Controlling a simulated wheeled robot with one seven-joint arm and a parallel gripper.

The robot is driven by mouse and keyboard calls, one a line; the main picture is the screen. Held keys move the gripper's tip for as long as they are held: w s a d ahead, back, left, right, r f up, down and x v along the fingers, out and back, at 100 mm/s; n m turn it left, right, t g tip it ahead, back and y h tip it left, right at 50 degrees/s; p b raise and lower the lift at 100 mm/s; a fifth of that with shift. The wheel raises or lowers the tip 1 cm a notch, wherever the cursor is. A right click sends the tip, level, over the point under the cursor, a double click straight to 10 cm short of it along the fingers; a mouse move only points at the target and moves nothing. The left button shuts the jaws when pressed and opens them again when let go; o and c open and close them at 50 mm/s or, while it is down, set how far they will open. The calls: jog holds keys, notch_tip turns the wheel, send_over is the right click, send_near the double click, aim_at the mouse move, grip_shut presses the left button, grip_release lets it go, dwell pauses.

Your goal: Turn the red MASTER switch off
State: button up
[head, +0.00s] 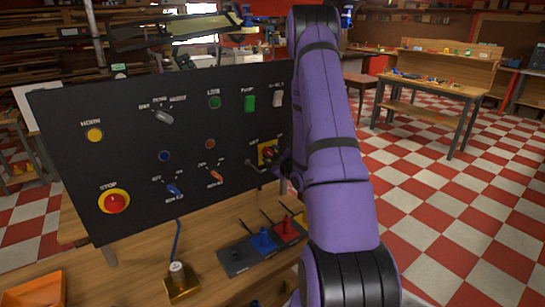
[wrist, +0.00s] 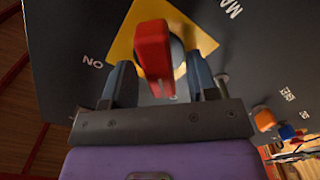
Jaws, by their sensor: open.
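The red MASTER switch handle (wrist: 154,50) stands out from a round grey hub on a yellow plate (wrist: 122,45) in the wrist view. Lettering reading "NO" and "MA" shows beside the plate, partly cut off or turned. My gripper (wrist: 159,64) is open, with one dark finger on each side of the red handle. I cannot tell whether either finger touches it. In the head view, the yellow plate (head: 264,158) shows at the panel's right side. My gripper (head: 272,160) is in front of it there, and my arm hides much of this area.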

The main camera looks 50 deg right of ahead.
jog(key=v, duration=1)
jog(key=shift+s+a, duration=0.2)
jog(key=shift+s, duration=0.15)
